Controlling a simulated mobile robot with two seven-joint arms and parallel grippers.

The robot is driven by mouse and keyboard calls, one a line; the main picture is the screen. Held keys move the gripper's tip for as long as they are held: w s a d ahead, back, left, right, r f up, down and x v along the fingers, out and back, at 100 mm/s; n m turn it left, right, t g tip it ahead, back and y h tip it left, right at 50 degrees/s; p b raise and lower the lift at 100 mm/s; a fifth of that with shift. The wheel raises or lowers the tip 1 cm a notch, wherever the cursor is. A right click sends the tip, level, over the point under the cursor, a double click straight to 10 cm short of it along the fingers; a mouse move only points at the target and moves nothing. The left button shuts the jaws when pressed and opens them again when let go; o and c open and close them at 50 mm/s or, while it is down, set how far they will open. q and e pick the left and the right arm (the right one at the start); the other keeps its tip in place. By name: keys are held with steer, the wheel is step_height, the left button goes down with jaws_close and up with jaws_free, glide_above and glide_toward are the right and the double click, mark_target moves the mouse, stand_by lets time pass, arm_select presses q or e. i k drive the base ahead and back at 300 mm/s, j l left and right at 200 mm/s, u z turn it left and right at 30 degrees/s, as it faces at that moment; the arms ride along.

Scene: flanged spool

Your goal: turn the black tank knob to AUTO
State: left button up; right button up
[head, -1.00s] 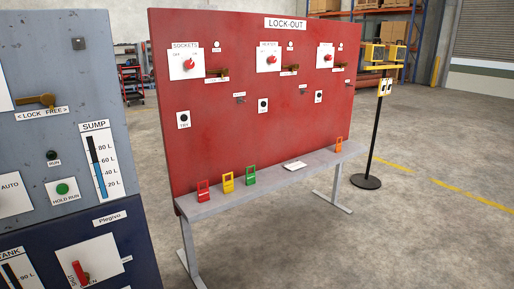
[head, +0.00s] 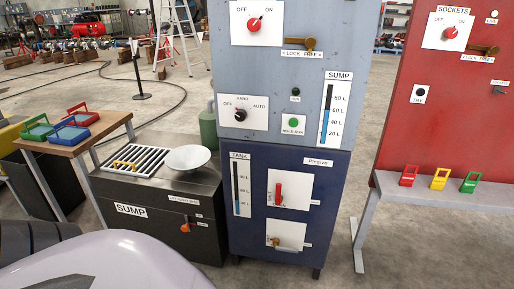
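A black knob (head: 240,115) sits on a white plate marked OFF, HAND and AUTO, low on the left of the grey upper cabinet (head: 290,75) in the head view. OFF is at the plate's left, HAND at the top and AUTO at the right. The knob is too small to tell surely which mark it points to. Below it, the dark blue lower cabinet (head: 262,230) carries a gauge labelled TANK (head: 241,190). Neither of my grippers is in view.
A red-handled valve (head: 279,192) and a brass lever (head: 288,243) are on the blue cabinet. The dark SUMP box (head: 150,232), with a grate and a pale bowl (head: 190,158), stands at its left.

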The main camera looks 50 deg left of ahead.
mark_target(240, 115)
steer(key=u, duration=1.2)
